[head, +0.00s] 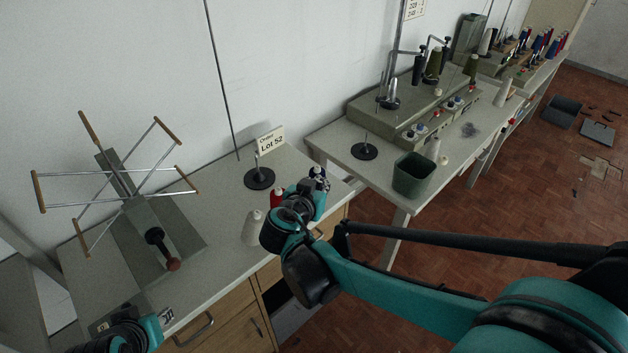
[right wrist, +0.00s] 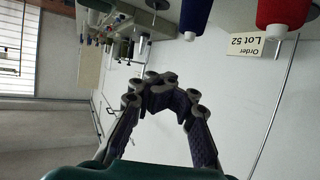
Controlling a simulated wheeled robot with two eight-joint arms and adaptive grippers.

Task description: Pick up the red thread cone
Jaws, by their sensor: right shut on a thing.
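The red thread cone (head: 277,195) stands on the near table, partly hidden behind my right gripper (head: 303,196). In the right wrist view, which is upside down, the red cone (right wrist: 283,14) is at the top right, cut by the edge and apart from the fingers. A dark blue cone (right wrist: 195,16) is left of it there; it shows behind the gripper in the head view (head: 319,172). My right gripper's fingers (right wrist: 162,90) are drawn together on something I cannot make out. My left arm's end (head: 125,335) is at the lower left edge, largely cut off.
A white cone (head: 253,229) stands left of my right gripper. A black disc stand (head: 259,178), a Lot 52 sign (head: 270,140) and a wooden-armed winder (head: 140,215) are on the near table. A green bin (head: 413,174) sits on the far table.

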